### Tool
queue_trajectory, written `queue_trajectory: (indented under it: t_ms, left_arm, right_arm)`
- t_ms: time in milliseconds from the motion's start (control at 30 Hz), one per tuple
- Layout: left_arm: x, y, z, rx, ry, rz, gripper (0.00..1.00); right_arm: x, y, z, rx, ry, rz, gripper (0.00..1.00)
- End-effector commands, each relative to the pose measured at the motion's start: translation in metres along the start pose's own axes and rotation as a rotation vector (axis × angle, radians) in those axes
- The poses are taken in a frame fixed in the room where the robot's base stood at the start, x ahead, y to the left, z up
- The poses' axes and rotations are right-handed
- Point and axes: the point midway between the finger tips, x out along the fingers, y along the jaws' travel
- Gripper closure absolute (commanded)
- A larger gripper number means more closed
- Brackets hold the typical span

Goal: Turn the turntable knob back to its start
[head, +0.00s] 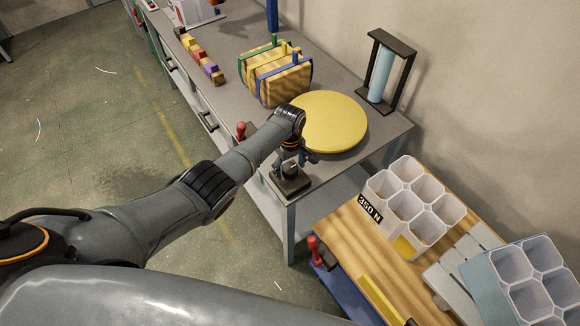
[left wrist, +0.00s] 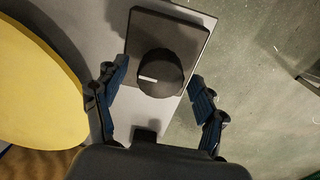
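The turntable knob (left wrist: 160,73) is a round black dial with a white mark on its left side in the left wrist view. It sits on a dark square base (head: 289,180) at the front corner of the grey table. The yellow turntable disc (head: 328,122) lies just behind it, and it also shows at the left in the left wrist view (left wrist: 35,90). My left gripper (left wrist: 153,95) is open above the knob, with one blue-padded finger on each side and a gap to the knob. My right gripper is in neither view.
A striped wooden block bundle (head: 280,78) and a stand with a pale blue cylinder (head: 381,75) stand behind the disc. Coloured blocks (head: 200,58) line the table's left part. A lower wooden table (head: 345,240) with white cell trays (head: 415,200) is at right.

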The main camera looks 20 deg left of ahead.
Motion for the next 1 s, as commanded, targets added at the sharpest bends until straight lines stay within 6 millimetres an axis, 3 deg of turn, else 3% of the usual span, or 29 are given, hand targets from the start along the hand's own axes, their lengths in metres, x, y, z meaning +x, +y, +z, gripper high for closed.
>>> queue_trajectory:
  t_ms: [367,800,1000]
  left_arm:
    - [-0.01,0.0,0.0,0.001,-0.001,0.001,0.29]
    - [-0.093,0.0,0.0,0.0,0.001,0.003,0.29]
    - [-0.115,0.0,0.0,0.0,0.0,0.0,0.29]
  right_arm:
    - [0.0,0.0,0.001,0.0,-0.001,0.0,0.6]
    - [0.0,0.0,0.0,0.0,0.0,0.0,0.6]
    - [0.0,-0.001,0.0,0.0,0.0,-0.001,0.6]
